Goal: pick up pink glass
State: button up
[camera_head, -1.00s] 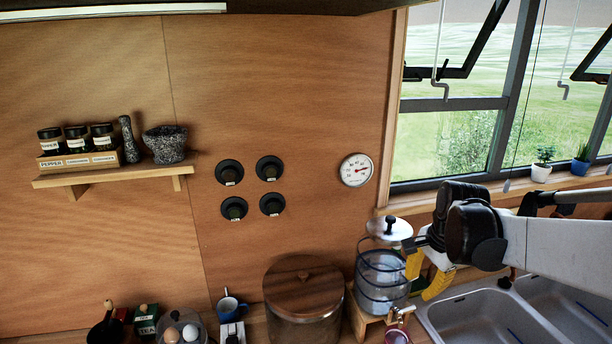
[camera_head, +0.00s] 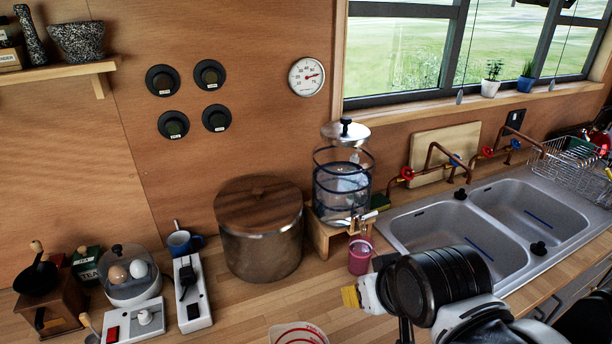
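The pink glass (camera_head: 360,256) stands upright on the wooden counter, under the tap of a glass drink dispenser (camera_head: 343,185) and left of the sink. My gripper (camera_head: 350,297) is low in the picture, in front of the glass and apart from it as far as I can see. Only a yellow fingertip part shows at its left end. The rest of the fingers is hidden or out of view, so I cannot tell how far they are apart.
The dispenser's wooden stand (camera_head: 326,236) is close behind the glass. A large lidded pot (camera_head: 260,245) stands to the left, a measuring cup (camera_head: 298,334) at the front edge. The double sink (camera_head: 440,232) lies to the right. Bare counter (camera_head: 235,312) lies left of the measuring cup.

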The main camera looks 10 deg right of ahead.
aim_at(361, 247)
jog(key=k+j+z, duration=0.1)
jog(key=j+z, duration=0.3)
jog(key=k+j+z, duration=0.1)
jog(key=j+z, duration=0.25)
